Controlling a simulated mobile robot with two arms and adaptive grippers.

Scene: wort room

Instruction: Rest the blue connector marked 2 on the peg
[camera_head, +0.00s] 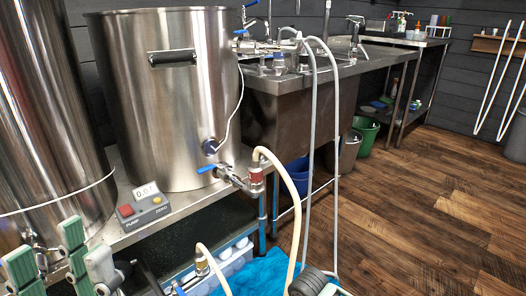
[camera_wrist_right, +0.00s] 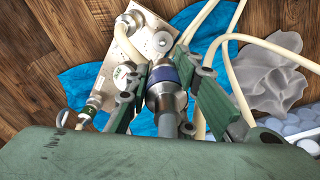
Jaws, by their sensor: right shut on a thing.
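In the right wrist view a metal connector with a blue band (camera_wrist_right: 160,74) sits between the green fingers of my right gripper (camera_wrist_right: 168,86), which is shut on it. No number on it is legible. Its far end points toward a pale plate on the floor. My left gripper (camera_head: 45,248) shows at the lower left of the head view, its green fingers spread and nothing seen between them. I cannot make out a peg for certain; a wooden rack (camera_head: 497,46) with hoses hanging from it is on the far wall.
A steel kettle (camera_head: 160,110) stands on the bench, with a pump control box (camera_head: 143,208) before it. A red-banded connector (camera_head: 256,180) joins a cream hose to its valve. Hoses loop before the sink (camera_head: 290,105). A blue cloth (camera_wrist_right: 200,50) covers part of the floor. Wooden floor lies open at right.

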